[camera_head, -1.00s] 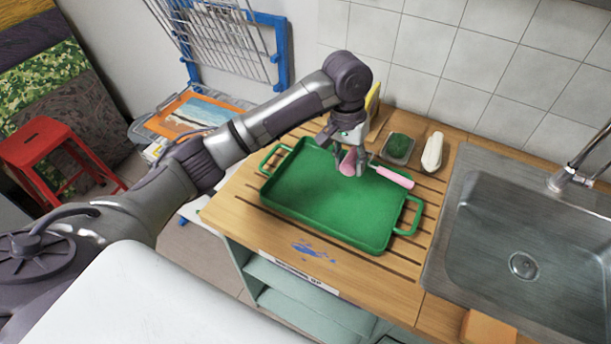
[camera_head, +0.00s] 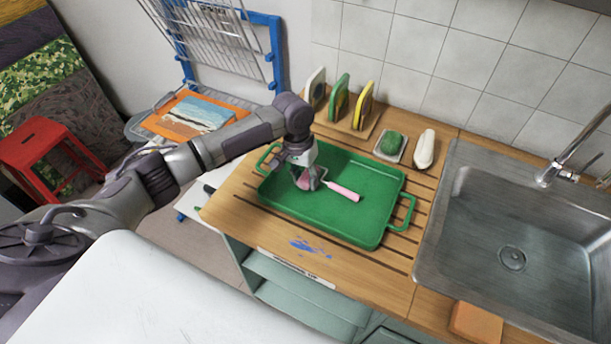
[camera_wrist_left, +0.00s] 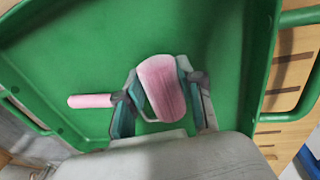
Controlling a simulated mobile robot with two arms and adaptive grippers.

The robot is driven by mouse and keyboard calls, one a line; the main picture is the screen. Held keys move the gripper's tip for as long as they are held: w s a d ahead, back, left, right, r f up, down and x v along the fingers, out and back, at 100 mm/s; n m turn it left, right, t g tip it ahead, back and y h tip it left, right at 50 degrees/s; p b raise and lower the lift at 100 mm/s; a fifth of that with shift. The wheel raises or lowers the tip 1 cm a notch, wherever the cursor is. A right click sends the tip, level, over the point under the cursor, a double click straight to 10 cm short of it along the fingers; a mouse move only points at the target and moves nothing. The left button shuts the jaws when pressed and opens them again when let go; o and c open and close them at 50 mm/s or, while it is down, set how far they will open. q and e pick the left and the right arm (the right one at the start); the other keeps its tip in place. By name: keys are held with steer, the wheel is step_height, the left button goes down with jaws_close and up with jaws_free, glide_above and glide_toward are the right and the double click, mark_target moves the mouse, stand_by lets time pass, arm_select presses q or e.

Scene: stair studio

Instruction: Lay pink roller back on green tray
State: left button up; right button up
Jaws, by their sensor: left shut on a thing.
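The pink roller (camera_head: 343,191) has a pink handle, a thin metal frame and a pink roll. The green tray (camera_head: 361,225) is a shallow rectangle with a handle loop at each end, on the wooden counter. My left gripper (camera_head: 308,182) is shut on the roller's roll end, over the left part of the tray. In the left wrist view the roll (camera_wrist_left: 163,88) sits between the fingers, with the handle (camera_wrist_left: 90,101) out to the left above the tray floor (camera_wrist_left: 110,45). I cannot tell whether the roller touches the tray. My right gripper is not in view.
A sink (camera_head: 505,240) with a tap (camera_head: 575,160) lies right of the tray. An orange block (camera_head: 476,322) lies at the front right.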

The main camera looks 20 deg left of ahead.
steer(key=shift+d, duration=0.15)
arm_select(q)
steer(key=o, duration=1.1)
steer(key=shift+f, duration=0.1)
steer(key=shift+o, duration=0.2)
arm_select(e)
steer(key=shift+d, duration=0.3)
arm_select(q)
step_height(320, 180, up, 12)
steer(key=a+b, duration=0.1)
steer(key=shift+a, duration=0.3)
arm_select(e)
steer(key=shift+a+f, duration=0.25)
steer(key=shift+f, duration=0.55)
